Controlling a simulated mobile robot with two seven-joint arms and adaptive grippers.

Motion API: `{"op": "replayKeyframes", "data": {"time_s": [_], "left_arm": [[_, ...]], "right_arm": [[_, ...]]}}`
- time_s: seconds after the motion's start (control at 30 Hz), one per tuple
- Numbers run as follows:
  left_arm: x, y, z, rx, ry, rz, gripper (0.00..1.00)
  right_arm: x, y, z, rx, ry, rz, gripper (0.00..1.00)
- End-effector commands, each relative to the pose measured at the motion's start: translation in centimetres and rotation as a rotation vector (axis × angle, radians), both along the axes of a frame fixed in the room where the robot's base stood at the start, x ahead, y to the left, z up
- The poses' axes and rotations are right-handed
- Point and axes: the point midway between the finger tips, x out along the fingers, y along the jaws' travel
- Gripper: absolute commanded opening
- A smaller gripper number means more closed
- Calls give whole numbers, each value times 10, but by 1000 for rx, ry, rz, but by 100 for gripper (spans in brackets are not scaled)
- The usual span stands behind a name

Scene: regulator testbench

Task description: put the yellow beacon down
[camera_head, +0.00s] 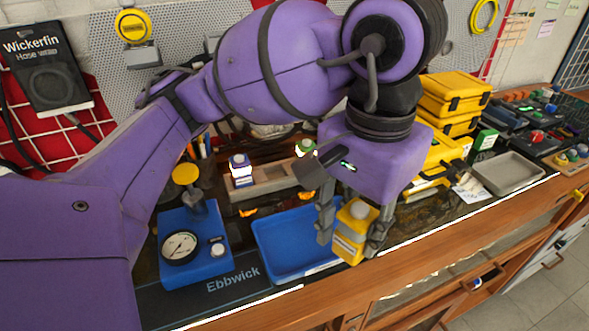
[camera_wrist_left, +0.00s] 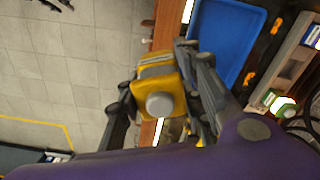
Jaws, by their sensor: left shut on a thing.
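The yellow beacon (camera_head: 347,249) is a small yellow block with a pale label and a grey round knob on top. My left gripper (camera_head: 350,241) is shut on it, with a dark finger on each side. The beacon is held upright or nearly so at the bench's front edge, just right of the blue tray (camera_head: 268,258). In the left wrist view the beacon (camera_wrist_left: 153,72) lies between the fingers, with floor showing to its left and the blue tray (camera_wrist_left: 228,38) to its right. I cannot tell how high its underside is. My right gripper is not in view.
A blue gauge stand (camera_head: 205,268) with a yellow knob stands left of the tray on a dark Ebbwick mat (camera_head: 240,292). A wooden rack (camera_head: 264,187) with small bottles is behind the tray. Yellow cases (camera_head: 450,95) and an empty grey tray (camera_head: 508,173) are to the right.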

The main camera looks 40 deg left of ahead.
Motion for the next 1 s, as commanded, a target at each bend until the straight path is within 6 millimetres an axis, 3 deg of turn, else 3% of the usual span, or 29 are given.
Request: {"op": "replayKeyframes", "data": {"time_s": [0.3, 0.4, 0.8, 1.0], "left_arm": [[39, 70, -38, 7, 13, 14, 5], [46, 82, -60, 4, 15, 9, 5], [63, 109, -97, 3, 12, 7, 5], [63, 107, -122, 1, 9, 4, 5]], "right_arm": [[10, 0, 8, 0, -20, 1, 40], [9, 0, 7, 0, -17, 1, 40], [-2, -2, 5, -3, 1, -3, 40], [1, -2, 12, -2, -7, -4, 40]]}}
